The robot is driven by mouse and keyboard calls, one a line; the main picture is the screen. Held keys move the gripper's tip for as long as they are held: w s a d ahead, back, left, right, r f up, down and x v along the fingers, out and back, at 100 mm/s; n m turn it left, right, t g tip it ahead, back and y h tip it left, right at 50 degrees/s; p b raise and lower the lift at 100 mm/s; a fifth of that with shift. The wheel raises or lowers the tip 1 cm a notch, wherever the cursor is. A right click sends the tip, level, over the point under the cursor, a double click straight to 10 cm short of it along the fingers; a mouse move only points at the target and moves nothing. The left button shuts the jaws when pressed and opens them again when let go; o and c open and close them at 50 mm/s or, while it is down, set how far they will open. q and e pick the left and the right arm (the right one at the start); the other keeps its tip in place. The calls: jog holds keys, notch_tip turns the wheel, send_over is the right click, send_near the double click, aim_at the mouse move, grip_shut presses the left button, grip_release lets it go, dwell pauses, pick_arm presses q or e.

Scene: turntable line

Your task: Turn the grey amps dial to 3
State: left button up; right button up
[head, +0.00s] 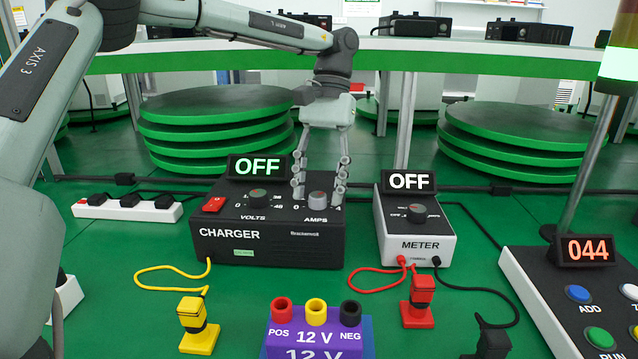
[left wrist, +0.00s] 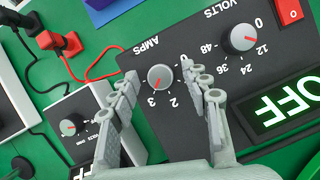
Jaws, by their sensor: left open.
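The grey amps dial (head: 317,199) is on the right of the black charger's (head: 270,243) sloping panel. In the left wrist view the amps dial (left wrist: 160,77) appears upside down, with figures 2 and 3 on its lower side. Its red mark is small, and I cannot tell its exact setting. My left gripper (head: 318,190) points down over the dial, one finger on each side. In the left wrist view its open fingers (left wrist: 162,88) show a gap around the dial; contact cannot be told. My right gripper is not in view.
The volts dial (head: 258,197), red switch (head: 214,204) and OFF display (head: 258,167) are close on the left. The meter (head: 412,228) stands to the right. Yellow (head: 198,325) and red (head: 418,302) plugs with cables and a purple 12 V block (head: 314,337) are in front.

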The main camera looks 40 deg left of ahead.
pick_arm(q)
jog(key=v, duration=1.2)
dwell(0.3)
